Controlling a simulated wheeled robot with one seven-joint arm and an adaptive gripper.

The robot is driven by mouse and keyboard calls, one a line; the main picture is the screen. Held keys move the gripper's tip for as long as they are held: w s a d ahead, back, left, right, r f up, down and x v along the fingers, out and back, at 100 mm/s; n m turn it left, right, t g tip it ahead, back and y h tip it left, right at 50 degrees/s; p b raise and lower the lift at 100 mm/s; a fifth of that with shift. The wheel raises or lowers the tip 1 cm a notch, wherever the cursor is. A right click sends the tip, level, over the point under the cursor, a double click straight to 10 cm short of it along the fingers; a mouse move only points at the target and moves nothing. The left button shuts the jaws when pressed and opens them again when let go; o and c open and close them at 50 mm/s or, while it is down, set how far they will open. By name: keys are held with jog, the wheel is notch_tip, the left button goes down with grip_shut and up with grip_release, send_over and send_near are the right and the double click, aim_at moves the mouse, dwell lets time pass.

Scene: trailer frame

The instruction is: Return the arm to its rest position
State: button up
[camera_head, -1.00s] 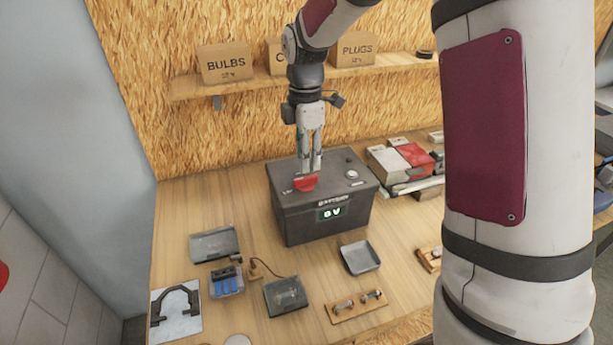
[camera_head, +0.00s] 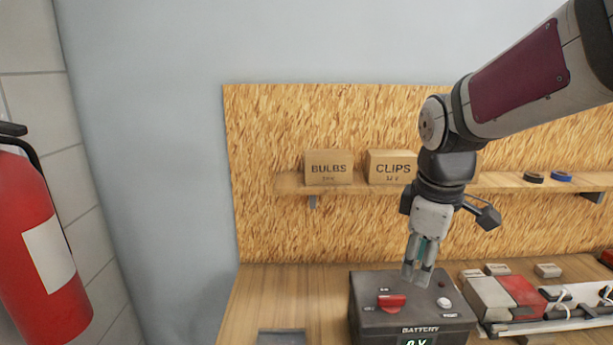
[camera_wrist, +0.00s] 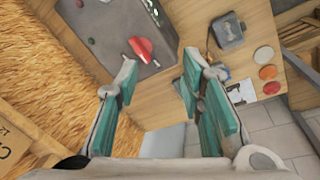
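My gripper (camera_head: 416,280) points down over the dark battery box (camera_head: 366,322), its tips a little above or at the box top, behind and to the right of the red knob (camera_head: 391,302). I cannot tell whether the tips touch the box. In the wrist view my gripper (camera_wrist: 160,64) has its teal-padded fingers apart with nothing between them. The red knob also shows there (camera_wrist: 142,50), beyond the left finger and clear of it. The box's display is cut off by the lower edge of the head view.
A shelf (camera_head: 510,183) with a BULBS box (camera_head: 328,167) and a CLIPS box (camera_head: 391,167) runs behind my arm. Grey and red boxes (camera_head: 520,291) lie right of the battery. A red fire extinguisher (camera_head: 45,255) is at the far left. Air above the bench's left side is clear.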

jog(key=s+r+m+t+b, duration=0.1)
jog(key=s+r+m+t, duration=0.1)
jog(key=s+m, duration=0.9)
jog(key=s+t, duration=0.1)
jog(key=s, duration=0.4)
jog(key=shift+r, duration=0.35)
